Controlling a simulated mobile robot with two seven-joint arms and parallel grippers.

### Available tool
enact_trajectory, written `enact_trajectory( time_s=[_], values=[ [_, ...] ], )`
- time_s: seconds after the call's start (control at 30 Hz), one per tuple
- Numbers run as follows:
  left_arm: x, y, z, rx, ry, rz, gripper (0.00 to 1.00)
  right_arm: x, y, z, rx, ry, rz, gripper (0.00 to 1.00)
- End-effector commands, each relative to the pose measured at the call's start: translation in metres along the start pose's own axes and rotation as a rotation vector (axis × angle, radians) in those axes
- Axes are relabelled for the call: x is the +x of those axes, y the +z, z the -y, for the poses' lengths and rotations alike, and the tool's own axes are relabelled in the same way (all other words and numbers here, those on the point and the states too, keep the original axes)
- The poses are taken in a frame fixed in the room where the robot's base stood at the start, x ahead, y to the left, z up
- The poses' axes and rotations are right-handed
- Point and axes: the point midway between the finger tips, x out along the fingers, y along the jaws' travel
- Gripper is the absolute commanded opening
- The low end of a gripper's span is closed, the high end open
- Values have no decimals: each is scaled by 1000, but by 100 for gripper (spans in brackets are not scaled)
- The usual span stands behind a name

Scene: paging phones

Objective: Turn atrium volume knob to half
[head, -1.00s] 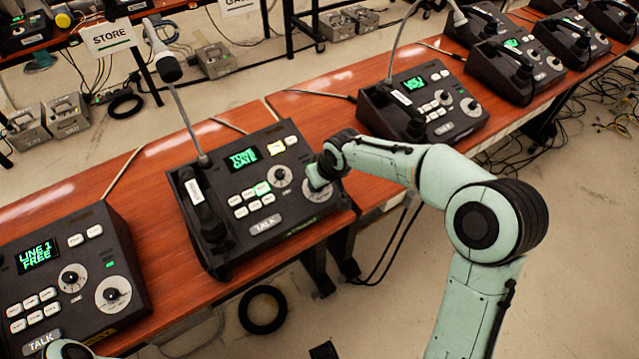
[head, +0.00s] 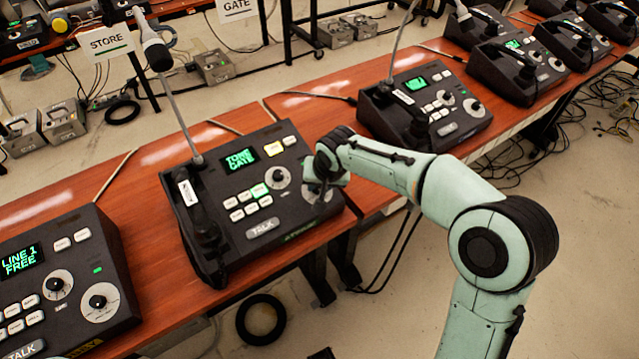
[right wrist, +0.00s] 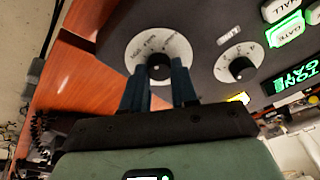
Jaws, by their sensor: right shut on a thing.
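The middle paging phone (head: 222,215) is a dark console on the wooden desk, with a green label at its front edge and a display reading TONE GATE. Its large lower-right volume knob (right wrist: 159,67) has a white dial plate and a black cap. My right gripper (head: 322,180) is at this knob and hides most of it in the head view. In the right wrist view, the dark fingers of the right gripper (right wrist: 159,86) stand on either side of the knob, shut on it. The knob's pointer is hard to read. My left gripper is not in view.
A smaller knob (head: 278,178) sits beside the gripper on the same console. The handset (head: 198,225) and gooseneck microphone (head: 172,90) are on its left. Another phone (head: 60,285) stands at left, and one (head: 425,105) at right. Bare desk (head: 310,110) lies between consoles.

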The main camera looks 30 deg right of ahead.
Motion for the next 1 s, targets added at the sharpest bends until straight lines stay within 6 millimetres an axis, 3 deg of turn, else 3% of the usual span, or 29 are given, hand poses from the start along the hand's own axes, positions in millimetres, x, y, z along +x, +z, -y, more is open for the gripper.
enact_trajectory(
  time_s=[0.37,0.4,0.43,0.47,0.77,0.87,1.0],
  values=[
    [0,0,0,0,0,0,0,0,1,0,3,1,3,0],
    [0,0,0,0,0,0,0,0,1,0,3,1,3,41],
    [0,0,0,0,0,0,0,0,1,0,3,1,3,51],
    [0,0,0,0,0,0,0,0,1,0,3,1,2,54],
    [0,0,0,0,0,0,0,-2,0,0,3,0,0,54],
    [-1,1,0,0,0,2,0,-10,-1,0,3,-1,-2,54],
    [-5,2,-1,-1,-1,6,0,-35,-1,1,2,-3,-5,54]
  ],
)
